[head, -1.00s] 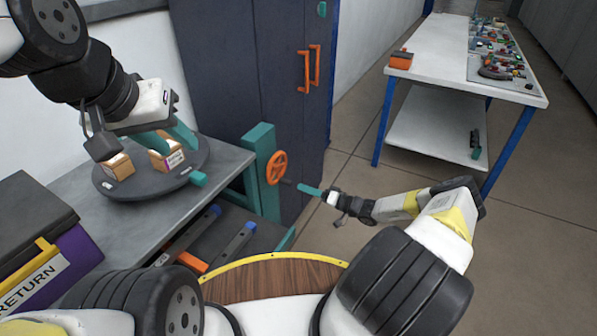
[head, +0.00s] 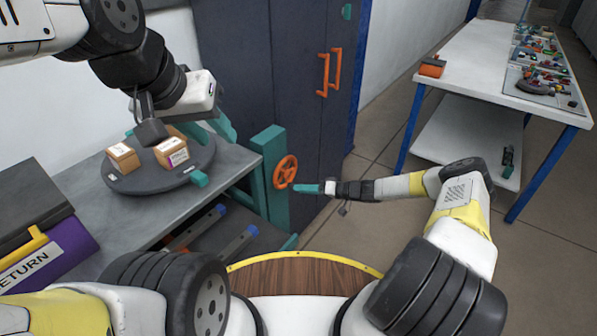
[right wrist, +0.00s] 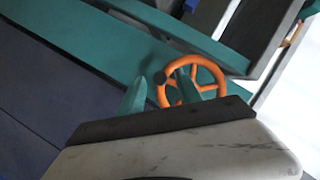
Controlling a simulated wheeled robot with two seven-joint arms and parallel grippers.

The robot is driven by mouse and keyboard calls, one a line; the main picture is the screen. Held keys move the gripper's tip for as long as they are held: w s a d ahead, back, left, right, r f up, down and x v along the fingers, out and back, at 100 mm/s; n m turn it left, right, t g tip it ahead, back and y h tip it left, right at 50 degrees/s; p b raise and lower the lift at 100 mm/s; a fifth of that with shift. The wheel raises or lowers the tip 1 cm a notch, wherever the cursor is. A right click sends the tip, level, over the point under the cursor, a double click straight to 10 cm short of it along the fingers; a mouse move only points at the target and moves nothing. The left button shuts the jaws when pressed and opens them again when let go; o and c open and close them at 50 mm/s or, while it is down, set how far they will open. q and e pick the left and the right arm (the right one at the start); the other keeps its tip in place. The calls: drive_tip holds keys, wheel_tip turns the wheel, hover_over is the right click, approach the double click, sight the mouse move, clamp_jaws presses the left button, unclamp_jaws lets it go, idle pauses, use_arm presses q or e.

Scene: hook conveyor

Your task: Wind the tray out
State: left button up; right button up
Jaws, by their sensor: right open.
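The orange handwheel (head: 285,172) is mounted on a teal post (head: 270,150) at the bench's right end. It also shows in the right wrist view (right wrist: 218,76), with a dark knob (right wrist: 161,77) at its left rim. My right gripper (head: 297,188) is open, its teal fingertips close to the wheel's lower right. In the right wrist view the knob appears between the two fingers; contact is unclear.
A grey turntable (head: 135,180) on the bench holds two small cardboard boxes (head: 122,157). A dark blue cabinet (head: 290,70) with orange handles stands behind the wheel.

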drive_tip(key=shift+x, duration=1.5)
clamp_jaws()
